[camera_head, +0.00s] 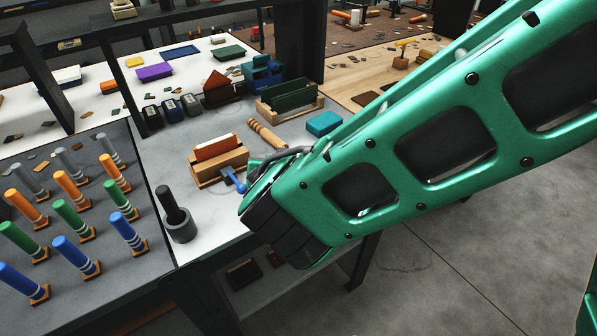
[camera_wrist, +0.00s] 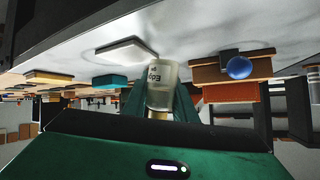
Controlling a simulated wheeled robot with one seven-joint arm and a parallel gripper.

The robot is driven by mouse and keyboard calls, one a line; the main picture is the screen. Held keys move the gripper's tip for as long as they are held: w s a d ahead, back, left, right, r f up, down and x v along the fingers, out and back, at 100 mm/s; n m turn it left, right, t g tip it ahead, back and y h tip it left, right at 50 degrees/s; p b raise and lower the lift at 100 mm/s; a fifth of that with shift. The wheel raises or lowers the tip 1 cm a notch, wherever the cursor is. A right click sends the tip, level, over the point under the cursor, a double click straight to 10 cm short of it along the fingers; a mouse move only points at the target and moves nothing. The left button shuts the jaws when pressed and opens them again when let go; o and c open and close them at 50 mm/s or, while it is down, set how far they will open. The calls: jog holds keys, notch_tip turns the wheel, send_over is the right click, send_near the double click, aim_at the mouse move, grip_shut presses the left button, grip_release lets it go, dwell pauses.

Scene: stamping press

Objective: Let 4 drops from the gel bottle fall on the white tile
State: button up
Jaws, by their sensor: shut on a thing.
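The gel bottle (camera_wrist: 162,85), a translucent whitish bottle with dark lettering, is between the green fingers of my gripper (camera_wrist: 160,102) in the wrist view. My gripper is shut on it. The wrist picture looks inverted, with the tabletop at the top. The white tile (camera_wrist: 122,47) lies flat on the grey-white tabletop, just left of the bottle in that picture and apart from it. I cannot tell the bottle's exact tilt or whether its tip is above the tile. In the head view my arm hides the bottle and tile.
A teal block (camera_wrist: 110,82) lies near the tile; it also shows in the head view (camera_head: 324,123). A wooden holder (camera_wrist: 215,75) with an orange slab and a blue ball (camera_wrist: 239,67) stand close by. A mortar and pestle (camera_head: 180,225) stand at the left front.

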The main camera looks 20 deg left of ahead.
jog(key=shift+w+d+r+m+g, duration=0.15)
jog(key=shift+w+r+m+g, duration=0.15)
jog(key=shift+r+g, duration=0.3)
jog(key=shift+w+d+m+g+y, duration=0.25)
jog(key=shift+w+m+g+y, duration=0.3)
jog(key=shift+g, duration=0.45)
jog(key=shift+s+r+m+g, duration=0.2)
jog(key=shift+m+g, duration=0.15)
jog(key=shift+g, duration=0.25)
jog(key=shift+s+a+r+m+g+y, duration=0.15)
jog(key=shift+s+m+g+y, duration=0.15)
jog(key=shift+g, duration=0.2)
jog(key=shift+s+a+r+m+g+y, duration=0.15)
jog(key=shift+m+g+y, duration=0.1)
jog(key=shift+g, duration=0.25)
jog(key=shift+s+a+f+m+g+y, duration=0.1)
jog(key=shift+s+f+m+g+y, duration=0.2)
jog(key=shift+f+g, duration=0.25)
jog(key=shift+s+a+f+m+g+y, duration=0.15)
jog(key=shift+s+f+g+y, duration=0.1)
jog(key=shift+f+g, duration=0.25)
jog(key=shift+s+a+r+m+g+y, duration=0.1)
jog(key=shift+s+r+m+g+y, duration=0.1)
jog(key=shift+r+m+g+y, duration=0.4)
jog(key=shift+s+f+g, duration=0.25)
jog(key=shift+f+g, duration=0.1)
jog(key=shift+g, duration=0.2)
jog(key=shift+s+a+r, duration=0.1)
